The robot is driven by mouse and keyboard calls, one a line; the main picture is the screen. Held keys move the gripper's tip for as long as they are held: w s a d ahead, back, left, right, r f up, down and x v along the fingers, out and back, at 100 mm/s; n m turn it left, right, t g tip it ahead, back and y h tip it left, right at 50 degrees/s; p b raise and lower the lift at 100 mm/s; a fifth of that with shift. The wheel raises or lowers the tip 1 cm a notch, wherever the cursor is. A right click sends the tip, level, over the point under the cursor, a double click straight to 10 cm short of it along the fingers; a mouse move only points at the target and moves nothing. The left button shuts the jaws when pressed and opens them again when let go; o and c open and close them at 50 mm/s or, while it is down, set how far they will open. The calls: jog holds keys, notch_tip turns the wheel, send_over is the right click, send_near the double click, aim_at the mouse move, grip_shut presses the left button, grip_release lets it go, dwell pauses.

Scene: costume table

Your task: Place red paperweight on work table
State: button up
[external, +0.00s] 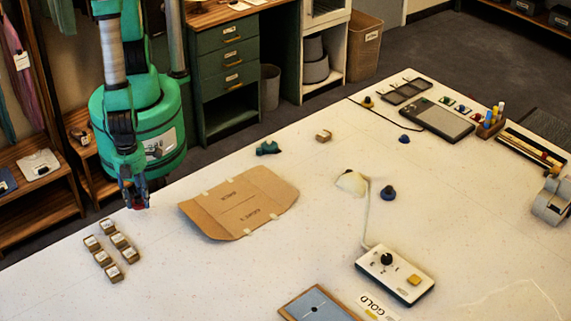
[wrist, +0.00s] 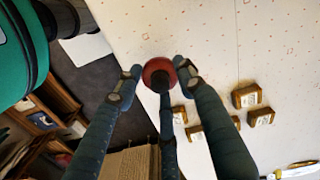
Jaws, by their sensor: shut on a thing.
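The red paperweight (wrist: 158,72) is a round red piece with a dark knob, seen in the wrist view between my gripper's fingers. In the external view only a bit of its red (external: 138,205) shows below the fingertips. My gripper (external: 134,192) points down at the left edge of the pale work table (external: 330,220) and is shut on the paperweight. In the wrist view the fingers of my gripper (wrist: 158,80) flank it. I cannot tell whether the paperweight touches the table top.
Several small labelled boxes (external: 113,272) stand close by on the table. A flat cardboard folder (external: 240,203) lies to the right. Wooden shelves (external: 40,210) are beyond the left edge.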

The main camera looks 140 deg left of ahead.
aim_at(140, 205)
jog(key=shift+f, duration=1.75)
jog(key=shift+f, duration=0.1)
jog(key=o, duration=1.4)
jog(key=shift+r, duration=6.1)
